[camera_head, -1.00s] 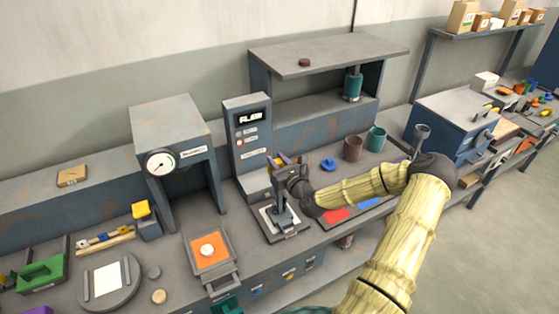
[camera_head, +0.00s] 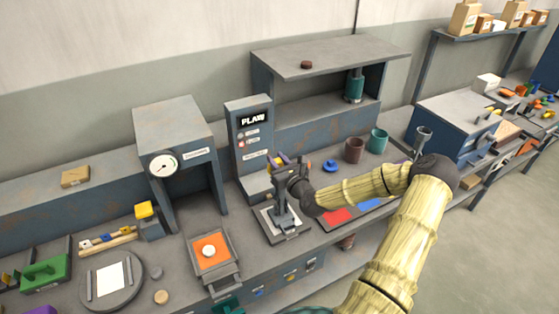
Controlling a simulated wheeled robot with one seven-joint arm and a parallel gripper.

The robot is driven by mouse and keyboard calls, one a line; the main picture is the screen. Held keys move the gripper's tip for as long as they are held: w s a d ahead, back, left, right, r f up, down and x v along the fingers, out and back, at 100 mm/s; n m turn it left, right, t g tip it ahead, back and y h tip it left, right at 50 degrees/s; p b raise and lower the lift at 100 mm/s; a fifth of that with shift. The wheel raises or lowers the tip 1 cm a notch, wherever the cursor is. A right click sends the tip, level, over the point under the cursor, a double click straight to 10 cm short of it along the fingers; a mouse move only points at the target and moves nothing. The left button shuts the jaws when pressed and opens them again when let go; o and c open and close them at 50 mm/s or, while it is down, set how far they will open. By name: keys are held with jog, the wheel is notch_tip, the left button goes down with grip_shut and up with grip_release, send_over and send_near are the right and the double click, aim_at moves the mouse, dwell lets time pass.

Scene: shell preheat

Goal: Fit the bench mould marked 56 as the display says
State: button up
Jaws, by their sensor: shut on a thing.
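The grey-blue display unit (camera_head: 247,150) stands mid-bench, and its dark screen (camera_head: 254,118) reads "FLAW". Small labels and a red button sit below the screen. My gripper (camera_head: 285,214) points down over a pale plate on a dark base (camera_head: 267,219) in front of the unit. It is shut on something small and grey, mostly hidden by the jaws. I cannot tell whether the held thing touches the plate. No marking 56 is readable in this view.
A press with a round gauge (camera_head: 163,164) stands left, with an orange tray (camera_head: 210,249) in front. Right of my gripper are red (camera_head: 337,216) and blue pads, a blue piece (camera_head: 329,166), a brown cup (camera_head: 354,150) and a teal cup (camera_head: 378,139). My arm covers the bench's right front.

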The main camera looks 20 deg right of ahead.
jog(key=shift+d+r, duration=0.2)
jog(key=shift+r, duration=0.05)
jog(key=shift+w, duration=0.2)
jog(key=shift+s+d, duration=0.25)
jog(key=shift+d, duration=0.05)
jog(key=shift+a+f, duration=0.1)
jog(key=shift+a, duration=0.25)
jog(key=shift+s+d, duration=0.25)
jog(key=shift+d, duration=0.05)
jog(key=shift+d, duration=0.1)
jog(key=shift+w+r, duration=0.1)
jog(key=shift+r, duration=0.1)
